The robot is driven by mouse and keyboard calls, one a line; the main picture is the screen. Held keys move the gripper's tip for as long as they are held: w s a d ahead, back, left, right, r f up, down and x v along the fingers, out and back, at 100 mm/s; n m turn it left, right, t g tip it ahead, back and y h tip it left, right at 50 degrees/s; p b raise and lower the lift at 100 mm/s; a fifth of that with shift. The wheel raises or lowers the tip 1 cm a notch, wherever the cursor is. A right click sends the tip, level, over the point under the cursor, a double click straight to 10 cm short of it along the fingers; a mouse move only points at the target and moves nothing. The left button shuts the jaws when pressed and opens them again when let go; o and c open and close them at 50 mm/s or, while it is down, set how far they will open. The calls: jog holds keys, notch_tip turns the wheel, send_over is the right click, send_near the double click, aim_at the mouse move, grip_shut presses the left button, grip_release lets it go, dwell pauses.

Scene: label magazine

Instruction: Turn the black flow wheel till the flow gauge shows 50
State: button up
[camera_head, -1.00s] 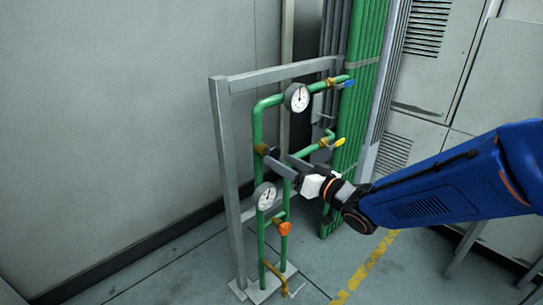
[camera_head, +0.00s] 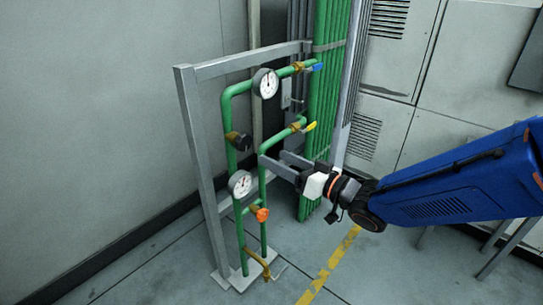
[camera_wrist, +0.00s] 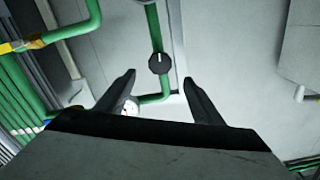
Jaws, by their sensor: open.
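The black wheel (camera_head: 238,140) sits on the left green pipe, between an upper round gauge (camera_head: 265,83) and a lower round gauge (camera_head: 240,183). In the wrist view the wheel (camera_wrist: 158,63) shows face on with a white mark pointing up. My gripper (camera_head: 272,157) is open and empty, to the right of the wheel and apart from it. In the wrist view the wheel appears between and beyond the fingertips (camera_wrist: 160,77). Both gauges have white faces and dark needles; their readings and labels are too small to tell.
A grey frame (camera_head: 190,130) carries the green pipes. A blue-handled valve (camera_head: 318,67), a yellow-handled valve (camera_head: 310,127) and an orange knob (camera_head: 262,215) stand close by. Green vertical pipes (camera_head: 325,110) rise behind. Open floor lies in front.

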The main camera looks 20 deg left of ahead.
aim_at(234, 138)
jog(key=w+a+n, duration=0.1)
jog(key=w+a, duration=0.1)
jog(key=a, duration=0.3)
jog(key=w+a+n, duration=0.2)
jog(key=a, duration=0.3)
jog(key=w+a+n, duration=0.2)
jog(key=a, duration=0.4)
jog(key=shift+w+r, duration=0.15)
jog(key=shift+w, duration=0.2)
jog(key=c, duration=1)
jog(key=shift+c, duration=0.2)
jog(key=m, duration=0.4)
jog(key=shift+m, duration=0.3)
